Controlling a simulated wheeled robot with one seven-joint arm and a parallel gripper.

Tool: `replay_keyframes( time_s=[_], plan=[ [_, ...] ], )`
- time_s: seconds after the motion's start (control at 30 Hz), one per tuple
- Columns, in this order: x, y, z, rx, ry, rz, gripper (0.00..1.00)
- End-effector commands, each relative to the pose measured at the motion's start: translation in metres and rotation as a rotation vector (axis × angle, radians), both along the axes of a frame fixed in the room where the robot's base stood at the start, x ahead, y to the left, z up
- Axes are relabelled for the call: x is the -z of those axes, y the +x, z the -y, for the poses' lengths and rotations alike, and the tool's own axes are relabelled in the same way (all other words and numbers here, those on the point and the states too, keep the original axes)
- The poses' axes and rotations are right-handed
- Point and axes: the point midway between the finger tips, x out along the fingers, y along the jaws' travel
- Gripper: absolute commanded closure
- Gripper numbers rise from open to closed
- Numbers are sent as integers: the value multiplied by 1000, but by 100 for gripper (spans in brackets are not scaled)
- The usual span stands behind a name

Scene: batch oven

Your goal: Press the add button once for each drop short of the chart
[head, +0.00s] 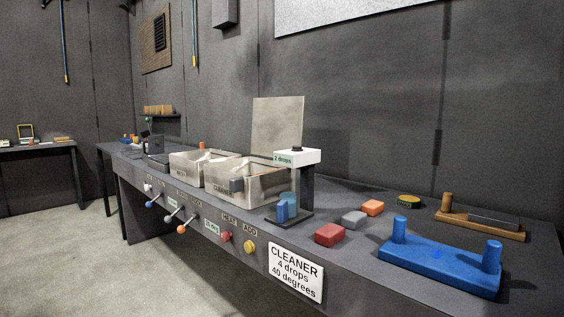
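The yellow add button (249,247) sits on the bench's front face under an ADD label (250,231). The chart (296,272) is a white card on the front edge, reading "CLEANER 4 drops 40 degrees". A white-topped dispenser (309,156) on a dark post stands on the bench. Its green display (283,159) reads "2 drops". A blue container (287,206) stands at the dispenser's base. My gripper is not in this view.
A red button (226,237) under a HEAT label is left of the add button. Several knobbed levers stick out further left. Open bins (245,186) stand behind. Red, grey and orange blocks and a blue two-post fixture (438,268) lie right. The floor in front is clear.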

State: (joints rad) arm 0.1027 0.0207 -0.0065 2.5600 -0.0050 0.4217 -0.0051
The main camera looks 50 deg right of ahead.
Motion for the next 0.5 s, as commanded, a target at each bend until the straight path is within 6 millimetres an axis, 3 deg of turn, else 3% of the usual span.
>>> replay_keyframes(
  time_s=[0.03, 0.37, 0.5],
  plan=[
    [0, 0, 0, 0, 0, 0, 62],
    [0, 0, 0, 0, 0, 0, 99],
    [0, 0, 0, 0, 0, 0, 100]
  ],
)
